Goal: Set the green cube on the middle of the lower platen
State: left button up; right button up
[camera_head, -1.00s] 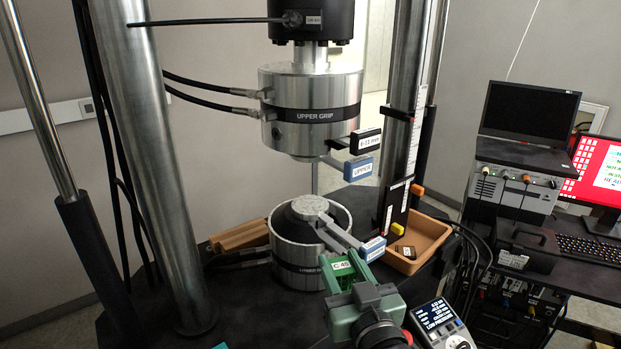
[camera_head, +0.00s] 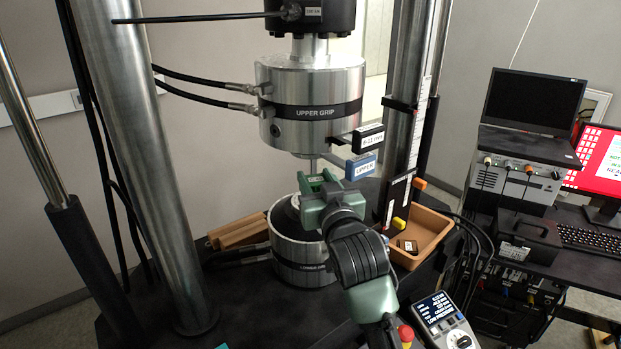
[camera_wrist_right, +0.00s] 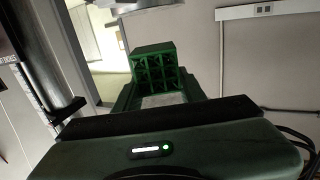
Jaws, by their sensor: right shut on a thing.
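The green lattice cube (camera_wrist_right: 155,68) is between the fingers of my right gripper (camera_head: 317,182), which is shut on it. In the head view the gripper and cube show in front of the lower grip (camera_head: 299,272), in the gap under the upper grip (camera_head: 310,88). My gripper and wrist hide most of the lower platen, so I cannot tell how far the cube is above it or whether it is centred. My left gripper is not in view.
A thick steel column (camera_head: 145,170) stands to the left of the grips. An orange tray (camera_head: 432,232) with a small dark item lies to the right. The blue UPPER tag (camera_head: 361,168) sticks out close to my right gripper. A handheld controller (camera_head: 443,320) is at the lower right.

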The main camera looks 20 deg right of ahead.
aim_at(310, 183)
jog(key=w, duration=0.4)
jog(key=shift+w+d+p, duration=0.1)
jog(key=shift+w+p, duration=0.15)
jog(key=shift+p, duration=0.1)
jog(key=shift+w+f, duration=0.15)
notch_tip(310, 183, down, 3)
jog(key=shift+p, duration=0.6)
jog(key=shift+f, duration=0.15)
jog(key=shift+f, duration=0.1)
jog(key=o, duration=1.3)
jog(key=shift+o, duration=0.2)
